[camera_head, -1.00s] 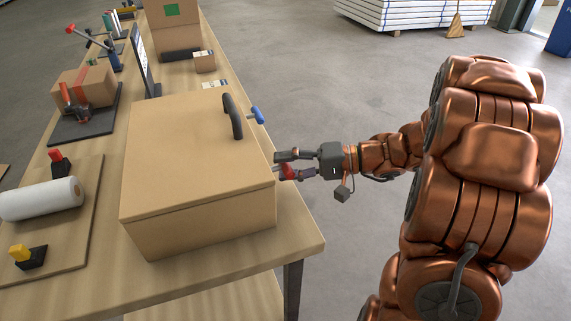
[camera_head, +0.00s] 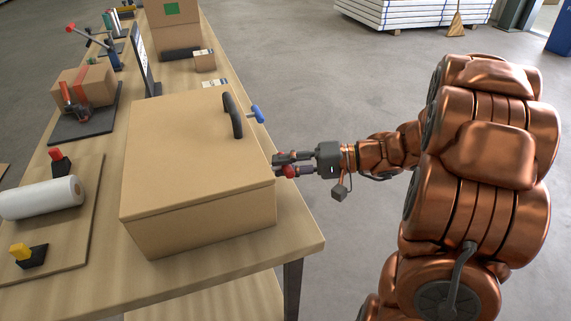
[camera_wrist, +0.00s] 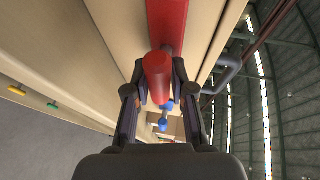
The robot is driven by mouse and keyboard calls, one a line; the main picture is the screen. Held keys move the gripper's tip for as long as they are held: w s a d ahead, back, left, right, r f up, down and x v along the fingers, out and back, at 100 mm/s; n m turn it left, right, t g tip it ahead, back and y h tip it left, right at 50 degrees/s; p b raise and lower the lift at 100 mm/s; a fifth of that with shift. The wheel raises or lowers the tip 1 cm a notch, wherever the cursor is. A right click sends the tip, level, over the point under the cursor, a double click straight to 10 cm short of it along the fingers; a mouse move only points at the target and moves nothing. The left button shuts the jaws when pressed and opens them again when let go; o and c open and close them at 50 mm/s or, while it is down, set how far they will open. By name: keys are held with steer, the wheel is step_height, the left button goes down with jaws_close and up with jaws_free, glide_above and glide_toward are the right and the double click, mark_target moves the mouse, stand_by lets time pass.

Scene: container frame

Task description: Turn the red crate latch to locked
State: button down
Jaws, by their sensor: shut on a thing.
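The tan crate (camera_head: 195,170) stands on the wooden workbench with its lid down. The red latch (camera_head: 289,172) is on the crate's right side, mostly hidden by my gripper in the head view. In the wrist view the red latch (camera_wrist: 167,25) runs up from a round red knob (camera_wrist: 157,76) against the tan crate wall. My gripper (camera_head: 283,165) is shut on the red latch, with a finger on each side of the knob. A blue latch (camera_head: 257,114) sits farther back on the same side; it also shows in the wrist view (camera_wrist: 165,117).
A dark handle (camera_head: 233,116) stands on the crate's lid. A white roll (camera_head: 40,199), a red clamp with a box (camera_head: 84,88) and small knobs are on the bench to the left. Open floor (camera_head: 345,250) lies right of the bench.

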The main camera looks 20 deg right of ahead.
steer(key=shift+p, duration=0.35)
steer(key=shift+r+m+g+h+p, duration=0.2)
steer(key=shift+m+g+h+p, duration=0.25)
steer(key=shift+m+p, duration=0.45)
steer(key=m+g+p, duration=0.1)
steer(key=p, duration=0.2)
steer(key=shift+m, duration=0.3)
steer(key=m+g+h+p, duration=0.1)
steer(key=m+g+p, duration=0.1)
steer(key=p, duration=0.3)
steer(key=shift+m+g, duration=0.25)
steer(key=shift+m, duration=0.25)
steer(key=m+g+p, duration=0.2)
steer(key=m+p, duration=0.1)
steer(key=p, duration=0.2)
steer(key=shift+f+m+g+p, duration=0.25)
steer(key=shift+m+g+p, duration=0.95)
steer(key=shift+p, duration=0.4)
steer(key=shift+y, duration=0.25)
steer(key=c, duration=1)
jaws_free()
